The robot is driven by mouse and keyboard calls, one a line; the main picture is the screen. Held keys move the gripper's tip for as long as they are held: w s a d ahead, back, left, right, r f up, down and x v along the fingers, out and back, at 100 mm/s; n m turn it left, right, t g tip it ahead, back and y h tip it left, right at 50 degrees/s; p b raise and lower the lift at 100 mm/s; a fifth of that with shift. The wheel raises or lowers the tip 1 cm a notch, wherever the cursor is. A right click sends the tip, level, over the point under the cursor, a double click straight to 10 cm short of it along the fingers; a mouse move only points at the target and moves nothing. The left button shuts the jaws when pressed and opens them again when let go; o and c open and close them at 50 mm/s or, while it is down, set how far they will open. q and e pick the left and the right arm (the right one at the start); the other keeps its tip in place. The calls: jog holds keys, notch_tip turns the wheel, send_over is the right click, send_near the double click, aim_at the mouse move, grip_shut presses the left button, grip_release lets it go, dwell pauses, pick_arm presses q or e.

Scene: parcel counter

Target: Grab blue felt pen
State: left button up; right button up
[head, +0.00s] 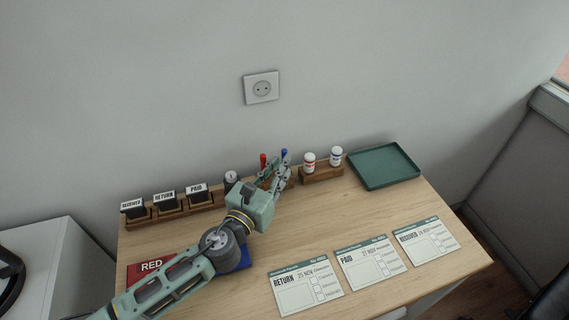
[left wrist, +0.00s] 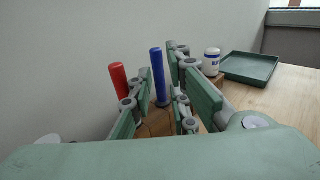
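The blue felt pen (left wrist: 158,77) stands upright in a wooden holder (left wrist: 157,127) in the left wrist view; its blue top (head: 284,153) shows in the head view, the rest hidden by my gripper. The red felt pen (left wrist: 119,79) stands left of it, and its top (head: 263,159) also shows in the head view. My left gripper (head: 278,174) is at the holder. In the left wrist view its fingers (left wrist: 161,92) are apart, with the blue pen seen between them and the red pen outside the left finger. I see no clear contact. My right gripper is out of view.
Two white bottles (head: 309,162) stand in a wooden rack right of the gripper, near a green tray (head: 384,166). Stamps (head: 165,202) stand in a wooden rack on the left. Cards (head: 305,288) lie along the front. The wall is close behind the holder.

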pick_arm(q)
jog(key=x, duration=0.4)
jog(key=shift+f, duration=0.2)
jog(key=shift+w, duration=0.15)
jog(key=c, duration=0.3)
grip_shut()
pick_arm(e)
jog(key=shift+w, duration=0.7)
